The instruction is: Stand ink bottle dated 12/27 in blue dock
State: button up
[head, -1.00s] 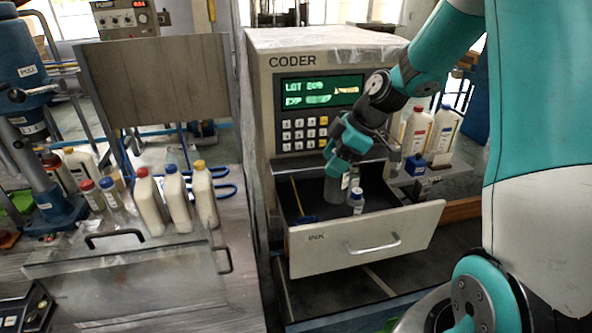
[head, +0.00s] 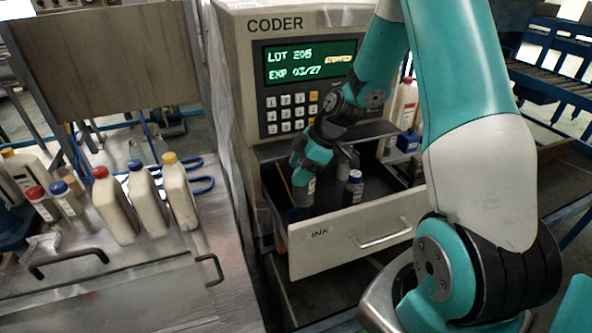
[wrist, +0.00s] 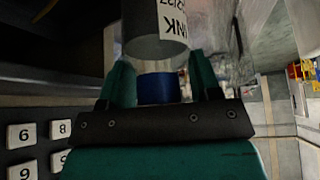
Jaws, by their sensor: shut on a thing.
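My gripper (head: 312,160) is shut on an ink bottle (wrist: 158,45), low over the left part of the open drawer. In the wrist view its blue cap (wrist: 157,88) sits between the fingers. Its white label reads INK upside down, with a partly cut-off date ending in 2/27. The held bottle (head: 304,190) looks nearly upright in the head view; whether its base touches anything is unclear. A dark blue piece (head: 298,214), perhaps the blue dock, shows below it at the drawer's left. Another blue-capped bottle (head: 353,189) stands in the drawer to the right.
The drawer front (head: 350,240) marked INK stands open below the coder (head: 300,85), whose screen reads LOT 205, EXP 03/27. A thin yellow stick (head: 285,183) leans at the drawer's left. A small blue box (head: 407,141) is at the right. Several bottles stand on the left bench (head: 190,265).

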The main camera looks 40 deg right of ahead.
aim_at(300, 192)
jog(key=shift+f+b, duration=1.6)
jog(key=shift+f, duration=0.9)
jog(key=shift+f+b, duration=1.1)
jog(key=shift+f, duration=0.2)
jog(key=shift+b, duration=0.3)
jog(key=o, duration=1.4)
jog(key=shift+d, duration=0.1)
jog(key=b+v, duration=0.2)
jog(key=v, duration=1.5)
jog(key=shift+s+r, duration=0.1)
jog(key=shift+r, duration=0.05)
